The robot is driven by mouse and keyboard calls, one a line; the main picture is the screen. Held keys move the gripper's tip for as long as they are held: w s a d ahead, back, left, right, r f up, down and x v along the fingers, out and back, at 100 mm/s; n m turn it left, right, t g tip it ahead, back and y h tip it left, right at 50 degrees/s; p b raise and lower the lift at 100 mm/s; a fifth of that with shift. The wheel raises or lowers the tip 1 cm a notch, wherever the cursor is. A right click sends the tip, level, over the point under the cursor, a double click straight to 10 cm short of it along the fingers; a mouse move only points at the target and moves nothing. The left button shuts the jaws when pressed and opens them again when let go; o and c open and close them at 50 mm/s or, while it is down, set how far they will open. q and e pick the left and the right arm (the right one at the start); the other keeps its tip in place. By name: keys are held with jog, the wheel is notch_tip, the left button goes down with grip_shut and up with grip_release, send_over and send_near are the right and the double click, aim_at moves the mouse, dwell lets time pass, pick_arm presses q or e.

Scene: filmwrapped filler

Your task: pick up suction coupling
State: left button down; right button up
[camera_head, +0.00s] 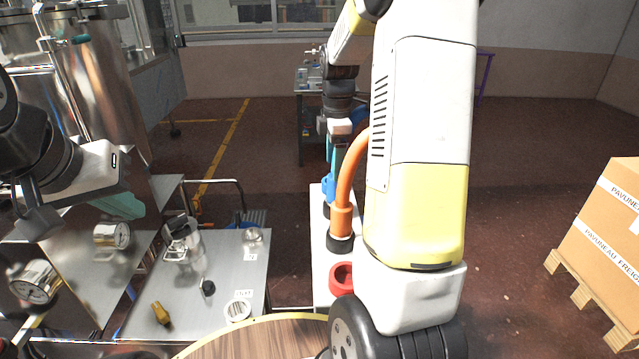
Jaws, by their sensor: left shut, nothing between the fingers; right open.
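A thick orange hose (354,165) ends in an orange coupling (341,220) with a black ring at its foot, upright over a white narrow bench. This looks like the suction coupling, though I cannot be sure. My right gripper (333,160) reaches out behind the hose, above a blue part (328,188); its fingers are open and partly hidden by the hose and my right arm. I cannot tell whether it touches the blue part. My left gripper (125,205), with teal fingers, is shut and empty at the left, above the steel equipment.
A red ring (342,278) sits at the near end of the white bench (319,245). A grey metal table (225,265) holds a glass jar, a brass fitting (161,313) and small parts. A carton (606,225) on a pallet stands at right.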

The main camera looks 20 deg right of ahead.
aim_at(336, 187)
jog(key=shift+w+d+f+n, duration=0.15)
jog(key=shift+f, duration=0.25)
jog(key=shift+w+d+f+n, duration=0.15)
jog(key=shift+f, duration=0.25)
jog(key=f, duration=0.7)
jog(key=shift+w+d+f, duration=0.1)
jog(key=shift+w+d, duration=0.05)
jog(key=shift+d, duration=0.05)
grip_shut()
